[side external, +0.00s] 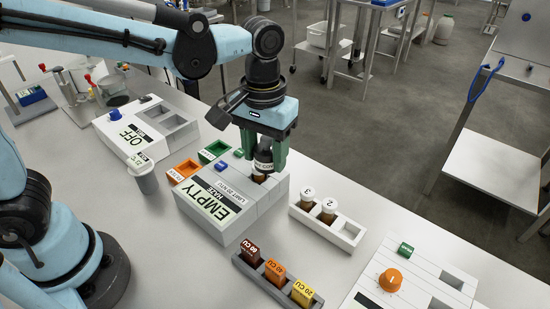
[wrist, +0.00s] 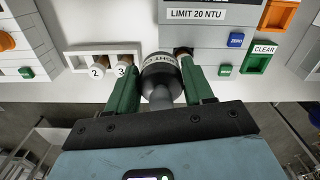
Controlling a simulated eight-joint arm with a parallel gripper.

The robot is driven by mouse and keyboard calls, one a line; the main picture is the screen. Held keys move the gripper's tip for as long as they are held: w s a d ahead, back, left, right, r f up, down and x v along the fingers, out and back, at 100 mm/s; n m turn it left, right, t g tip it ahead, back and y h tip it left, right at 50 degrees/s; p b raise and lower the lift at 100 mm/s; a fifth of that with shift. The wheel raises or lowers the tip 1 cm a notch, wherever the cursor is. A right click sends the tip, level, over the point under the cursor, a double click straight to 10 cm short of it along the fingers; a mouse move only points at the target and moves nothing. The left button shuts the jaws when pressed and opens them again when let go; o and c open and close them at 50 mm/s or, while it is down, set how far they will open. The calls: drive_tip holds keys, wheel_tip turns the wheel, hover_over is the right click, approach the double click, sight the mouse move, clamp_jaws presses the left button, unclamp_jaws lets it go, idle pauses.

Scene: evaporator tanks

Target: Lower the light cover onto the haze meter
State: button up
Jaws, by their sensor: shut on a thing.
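The light cover (wrist: 160,66) is a dark, rounded cap with a white label band and a grey knob. My gripper (wrist: 160,82) is shut on it, one green finger on each side. In the side view the cover (side external: 263,161) is upright over the right back part of the haze meter (side external: 225,221), a light grey box reading EMPTY. A dark, brownish opening (side external: 259,179) in the meter top shows just under the cover. The wrist view shows a bit of it beside the cover. I cannot tell whether the cover touches the meter.
A white rack (side external: 347,233) with two capped vials, 2 and 3, stands right of the meter. A dark rack (side external: 283,291) of coloured CU blocks is in front. Orange (side external: 184,171) and green (side external: 214,151) trays lie behind left. A grey cup (side external: 144,176) stands left.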

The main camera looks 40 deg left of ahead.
sight(257, 164)
drive_tip(key=shift+n, duration=0.5)
drive_tip(key=a, duration=0.1)
drive_tip(key=w+a, duration=0.1)
drive_tip(key=a, duration=0.1)
drive_tip(key=shift+w+a+r, duration=0.1)
drive_tip(key=shift+w+a, duration=0.25)
drive_tip(key=shift+a, duration=0.05)
drive_tip(key=shift+f, duration=3.3)
drive_tip(key=o, duration=1.1)
